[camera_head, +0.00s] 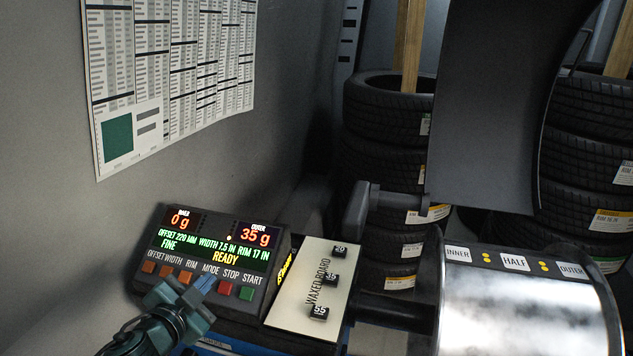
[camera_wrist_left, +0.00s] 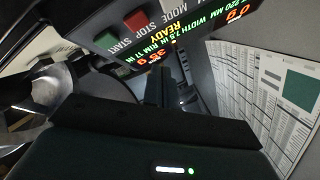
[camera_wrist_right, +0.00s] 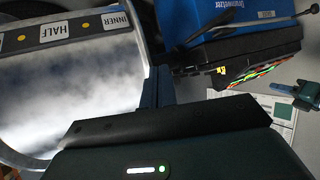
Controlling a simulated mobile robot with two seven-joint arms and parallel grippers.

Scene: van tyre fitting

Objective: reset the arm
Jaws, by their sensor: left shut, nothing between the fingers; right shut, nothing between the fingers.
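My left gripper (camera_head: 188,297) is shut and empty in the head view, over the lower front of the balancer's control panel (camera_head: 208,250). Its fingers are close to the row of buttons; I cannot tell whether they touch. In the left wrist view its closed fingers (camera_wrist_left: 166,86) point toward the panel (camera_wrist_left: 150,40). My right gripper is outside the head view. In the right wrist view its closed fingers (camera_wrist_right: 158,88) are empty, beside the shiny drum (camera_wrist_right: 70,90) marked INNER and HALF.
A waxed board (camera_head: 290,290) with several small black weights lies beside the panel. The drum (camera_head: 525,300) and a dark curved hood (camera_head: 495,100) are at right. Tyre stacks (camera_head: 385,130) stand behind. A chart (camera_head: 170,75) hangs on the left wall. A blue case (camera_wrist_right: 215,20) is in the right wrist view.

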